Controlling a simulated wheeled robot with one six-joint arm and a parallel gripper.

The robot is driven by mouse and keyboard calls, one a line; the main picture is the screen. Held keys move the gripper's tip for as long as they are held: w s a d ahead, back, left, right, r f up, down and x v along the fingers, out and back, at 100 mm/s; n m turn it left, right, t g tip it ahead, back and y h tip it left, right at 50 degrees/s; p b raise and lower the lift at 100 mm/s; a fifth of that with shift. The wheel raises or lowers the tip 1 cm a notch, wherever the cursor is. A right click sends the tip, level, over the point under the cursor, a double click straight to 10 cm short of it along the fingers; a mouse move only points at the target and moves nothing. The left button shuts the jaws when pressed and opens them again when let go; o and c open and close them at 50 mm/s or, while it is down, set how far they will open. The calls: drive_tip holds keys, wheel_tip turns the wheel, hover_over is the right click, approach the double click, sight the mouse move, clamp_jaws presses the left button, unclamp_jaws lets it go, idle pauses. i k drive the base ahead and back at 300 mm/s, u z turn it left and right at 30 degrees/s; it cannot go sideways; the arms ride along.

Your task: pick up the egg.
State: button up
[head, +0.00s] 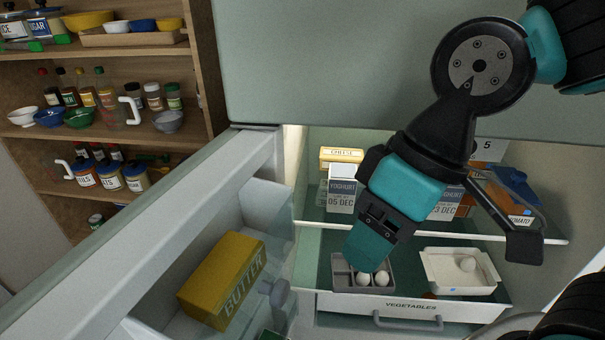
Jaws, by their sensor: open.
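Two white eggs, one at the left (363,278) and one at the right (381,279), sit in a grey compartmented egg tray (338,273) inside the open fridge. Another white egg-like item (468,264) lies in a white tray (435,283) to the right. My gripper (368,258) points down over the grey tray, its teal tip just above the left egg in the picture. It is open, and I see nothing held. The tip hides part of the tray; the exact gap to the eggs is unclear.
A drawer labelled VEGETABLES (411,306) is below the trays. The open fridge door at left holds butter (222,280). A wooden rack (110,55) stands beyond.

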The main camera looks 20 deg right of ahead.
sight(468, 263)
drive_tip(key=z, duration=1.3)
